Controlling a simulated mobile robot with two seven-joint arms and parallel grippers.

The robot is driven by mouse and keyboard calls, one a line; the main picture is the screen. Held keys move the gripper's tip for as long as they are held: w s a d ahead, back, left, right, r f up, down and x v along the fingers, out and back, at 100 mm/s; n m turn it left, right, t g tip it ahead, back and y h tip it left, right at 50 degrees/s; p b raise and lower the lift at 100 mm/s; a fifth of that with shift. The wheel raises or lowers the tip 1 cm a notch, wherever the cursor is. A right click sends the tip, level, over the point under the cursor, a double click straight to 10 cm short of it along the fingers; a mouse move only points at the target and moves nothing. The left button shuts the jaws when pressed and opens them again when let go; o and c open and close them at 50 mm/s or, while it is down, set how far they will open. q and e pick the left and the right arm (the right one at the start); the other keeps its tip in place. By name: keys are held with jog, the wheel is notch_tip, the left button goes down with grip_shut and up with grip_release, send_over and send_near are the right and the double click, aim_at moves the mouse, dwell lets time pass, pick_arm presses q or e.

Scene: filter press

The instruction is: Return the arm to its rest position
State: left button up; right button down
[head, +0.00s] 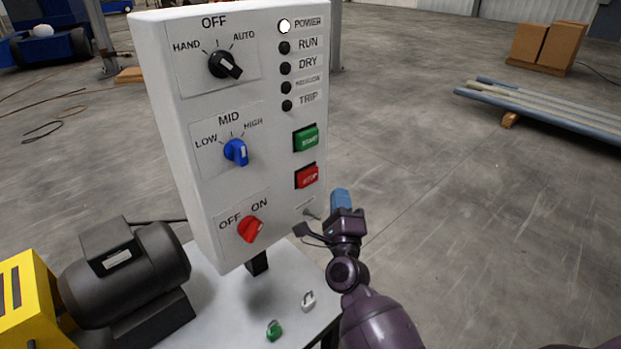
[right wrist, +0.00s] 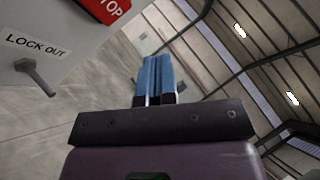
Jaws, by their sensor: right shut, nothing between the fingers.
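My right gripper (head: 341,199) is in front of the lower right edge of the white control panel (head: 180,120), close to the lockout peg (right wrist: 36,76). In the right wrist view its blue fingers (right wrist: 158,78) are together with nothing between them, apart from the panel. The panel has a black HAND/OFF/AUTO knob (head: 225,65), a blue speed knob (head: 236,152) and a red OFF/ON knob (head: 250,229). The green START button (head: 306,138) and red STOP button (head: 306,177) sit on its right side. The POWER lamp (head: 285,26) is lit white; the other lamps are dark. My left gripper is not in view.
A dark motor (head: 130,270) and a yellow guard (head: 28,300) stand left of the panel on a light bench top (head: 235,300). A silver padlock (head: 308,300) and a green padlock (head: 273,330) lie there. Open floor (head: 450,200) lies to the right; pipes (head: 540,105) and boxes are farther back.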

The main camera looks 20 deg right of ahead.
dwell(0.4)
jog(key=s+a+f+n+g+y, duration=0.25)
jog(key=f+n+y, duration=0.25)
jog(key=n, duration=0.6)
jog(key=s+a+f+n+g+y, duration=0.1)
jog(key=s+a+f+n+y, duration=0.2)
jog(key=n, duration=0.8)
jog(key=s+d+f+n+g, duration=0.2)
jog(key=s+f+g, duration=0.1)
jog(key=s+f, duration=0.5)
jog(key=s+d+f+n+g, duration=0.2)
jog(key=s+f+g, duration=0.1)
jog(key=s+f, duration=0.4)
jog(key=s, duration=0.3)
jog(key=shift+s+f+n, duration=0.4)
